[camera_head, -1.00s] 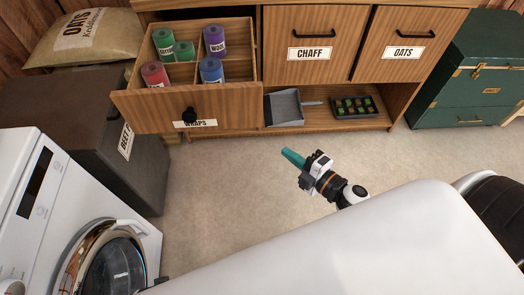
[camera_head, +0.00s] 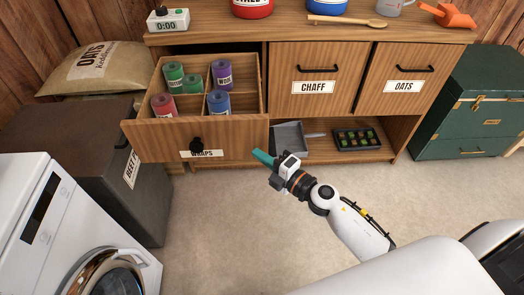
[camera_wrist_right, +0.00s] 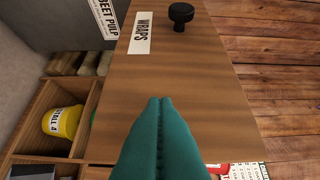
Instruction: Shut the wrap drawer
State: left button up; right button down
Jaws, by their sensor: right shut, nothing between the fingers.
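The wrap drawer (camera_head: 165,140) stands pulled out from the wooden cabinet, with its WRAPS label and dark round knob (camera_head: 196,144) on the front. Several rolled wraps, such as the purple one (camera_head: 221,74) and the red one (camera_head: 163,105), stand in its compartments. My right gripper (camera_head: 263,158) is shut and empty, its teal fingers close to the right end of the drawer front. In the right wrist view the shut fingers (camera_wrist_right: 158,135) point at the drawer front (camera_wrist_right: 180,75); I cannot tell whether they touch it. My left gripper is not in view.
A dark BEET PULP bin (camera_head: 75,150) and a white washing machine (camera_head: 70,230) stand at the left. A grey dustpan (camera_head: 291,139) and a dark tray (camera_head: 357,138) lie on the low shelf right of the drawer. The floor (camera_head: 215,220) in front is clear.

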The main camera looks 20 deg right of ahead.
jog(key=shift+w+d, duration=0.2)
jog(key=shift+w, duration=0.4)
